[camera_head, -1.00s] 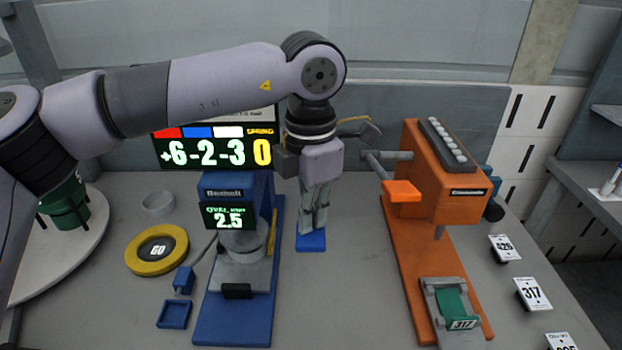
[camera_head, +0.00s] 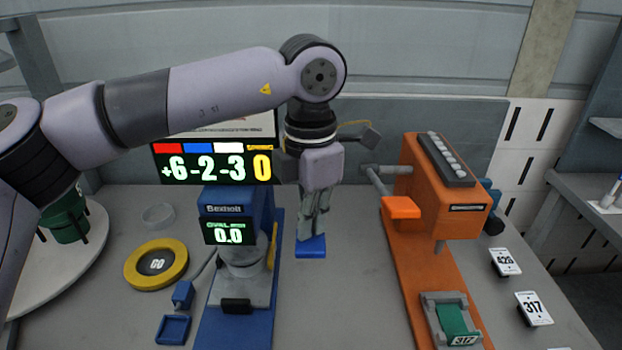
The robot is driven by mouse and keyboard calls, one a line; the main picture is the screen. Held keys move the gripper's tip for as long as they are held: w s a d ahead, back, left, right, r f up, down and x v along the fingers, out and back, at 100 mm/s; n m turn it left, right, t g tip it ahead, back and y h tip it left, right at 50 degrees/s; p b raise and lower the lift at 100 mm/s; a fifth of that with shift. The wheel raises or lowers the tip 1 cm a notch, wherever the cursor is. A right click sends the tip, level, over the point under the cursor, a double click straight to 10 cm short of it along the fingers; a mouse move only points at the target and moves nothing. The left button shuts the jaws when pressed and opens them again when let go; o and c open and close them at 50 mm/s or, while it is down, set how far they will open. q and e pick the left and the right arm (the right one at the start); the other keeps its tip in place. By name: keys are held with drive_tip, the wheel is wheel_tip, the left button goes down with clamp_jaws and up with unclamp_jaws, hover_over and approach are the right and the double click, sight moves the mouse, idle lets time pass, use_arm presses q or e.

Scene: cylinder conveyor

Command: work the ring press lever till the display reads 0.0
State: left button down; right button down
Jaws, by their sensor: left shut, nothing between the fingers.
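The blue ring press (camera_head: 235,205) stands left of centre, with a small display (camera_head: 228,232) that reads 0.0. A grey round seat (camera_head: 243,285) is below the display. A blue lever pad (camera_head: 311,247) lies at the right of the press. My left gripper (camera_head: 312,236) points down with its fingers shut and empty, its tips right at the pad; whether they touch it I cannot tell. The lever's link to the press is hidden or too small to make out. My right gripper is not in view.
An orange press (camera_head: 440,190) with a green piece stands at the right. Number cards (camera_head: 533,308) lie beyond it. A yellow GO ring (camera_head: 156,264), a clear ring (camera_head: 158,216) and a blue tray (camera_head: 173,329) are at the left. A scoreboard (camera_head: 215,165) stands behind. Bare table lies between the presses.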

use_arm(q)
wheel_tip(320, 180, up, 11)
drive_tip(key=p, duration=0.6)
drive_tip(key=shift+p, duration=0.3)
drive_tip(key=shift+f, duration=0.1)
